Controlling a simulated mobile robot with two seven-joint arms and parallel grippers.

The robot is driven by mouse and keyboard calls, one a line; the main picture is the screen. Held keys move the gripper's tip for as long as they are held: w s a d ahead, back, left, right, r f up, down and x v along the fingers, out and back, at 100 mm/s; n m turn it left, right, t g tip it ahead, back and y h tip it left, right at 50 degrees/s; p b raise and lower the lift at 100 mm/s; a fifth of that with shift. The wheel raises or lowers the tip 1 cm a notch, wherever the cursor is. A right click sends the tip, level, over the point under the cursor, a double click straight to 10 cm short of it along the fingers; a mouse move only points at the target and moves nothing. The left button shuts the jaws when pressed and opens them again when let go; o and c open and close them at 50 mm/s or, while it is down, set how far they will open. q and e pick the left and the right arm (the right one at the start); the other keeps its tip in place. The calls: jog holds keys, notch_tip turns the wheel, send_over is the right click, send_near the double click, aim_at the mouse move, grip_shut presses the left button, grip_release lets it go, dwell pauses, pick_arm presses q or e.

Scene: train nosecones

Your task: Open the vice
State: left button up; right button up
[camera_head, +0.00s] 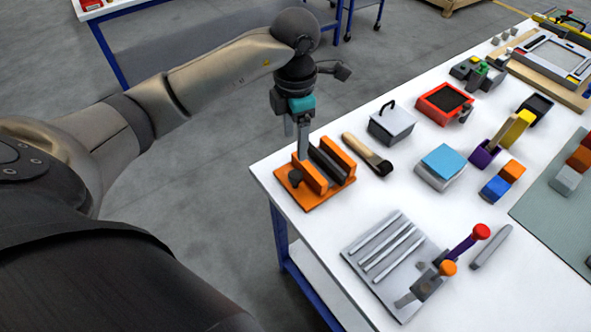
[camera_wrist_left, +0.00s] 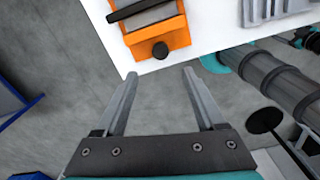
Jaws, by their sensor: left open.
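The vice (camera_head: 323,172) is orange with dark jaw bars and sits at the table's near left corner. A gap shows between its dark bars. Its round black knob (camera_head: 295,178) faces the table edge; it also shows in the left wrist view (camera_wrist_left: 160,51). In that view the vice's orange body (camera_wrist_left: 172,34) is ahead of my fingers. My left gripper (camera_wrist_left: 160,73) is open and empty, its fingertips just short of the knob and to either side of its line. In the head view my left gripper (camera_head: 303,142) points down by the vice and partly hides it. My right gripper is not seen.
A wooden-handled brush (camera_head: 367,153) lies right beside the vice. A grey lidded box (camera_head: 391,125) stands behind it. A slotted metal plate (camera_head: 384,247) with levers is nearer me. The white table (camera_head: 300,220) is bare between vice and plate. Open floor lies left.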

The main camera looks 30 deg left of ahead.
aim_at(295, 174)
pick_arm(q)
notch_tip(295, 174, down, 11)
jog(key=shift+f, duration=0.2)
jog(key=shift+c, duration=0.4)
grip_shut()
